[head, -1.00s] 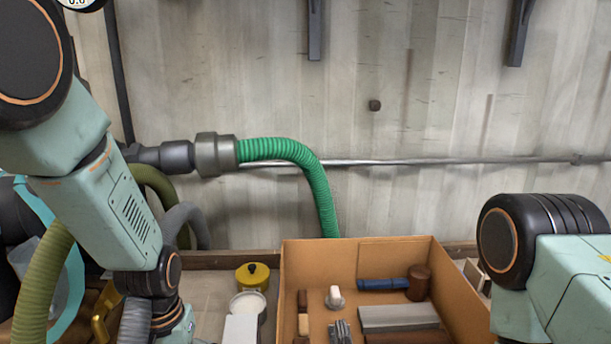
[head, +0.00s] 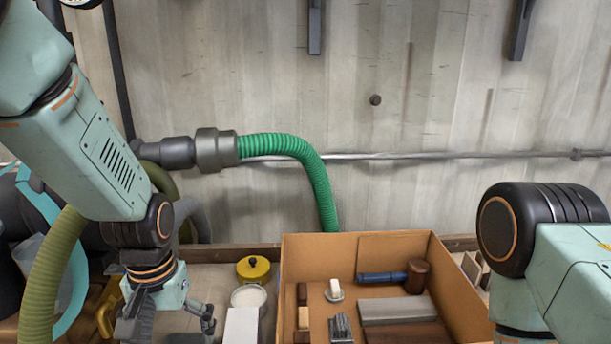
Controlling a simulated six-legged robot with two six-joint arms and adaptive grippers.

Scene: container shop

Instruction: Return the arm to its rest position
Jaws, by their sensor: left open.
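My left arm comes in from the left, and my left gripper (head: 178,328) hangs low at the bottom edge of the head view. Its jaws are apart, with one finger showing on the right side; the lower part is cut off by the frame. I see nothing held in it. It is left of the white block (head: 242,326) and the cardboard box (head: 293,262). My right arm shows at the right edge, but its gripper is out of the picture.
The box holds a mallet (head: 416,277) with a blue handle, a grey block (head: 398,310) and small tools. A yellow-lidded tin (head: 253,269) and a white-filled tin (head: 248,296) stand left of it. A green hose (head: 320,185) hangs down behind the box.

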